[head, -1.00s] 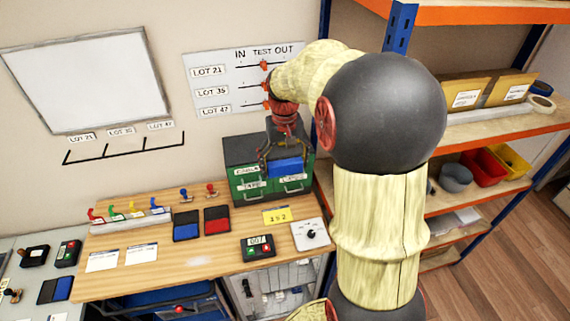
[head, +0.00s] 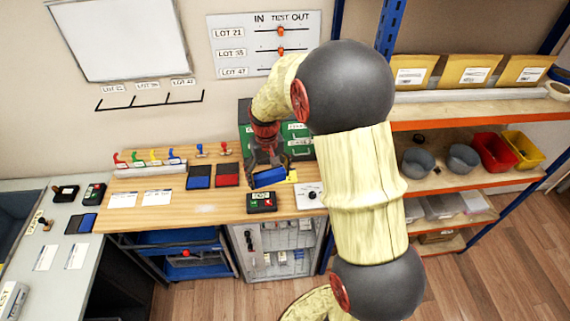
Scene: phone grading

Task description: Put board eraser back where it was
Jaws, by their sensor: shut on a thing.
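My gripper (head: 265,163) is shut on a blue block, which I take to be the board eraser (head: 269,178). It holds the eraser over the back right of the wooden bench (head: 215,208), in front of the green drawer box (head: 299,146). The eraser partly covers a yellow note (head: 292,176). I cannot tell whether it touches the bench. The fingertips are small and partly hidden against the dark box. The whiteboard (head: 118,42) hangs on the wall at upper left, with a black ledge (head: 150,102) below it.
Blue (head: 198,178) and red (head: 227,175) pads lie left of the eraser. A keypad device (head: 261,202) and a white dial box (head: 309,195) are in front. Colored hooks (head: 150,160) and stamps stand at the back left. Shelves (head: 450,120) rise on the right.

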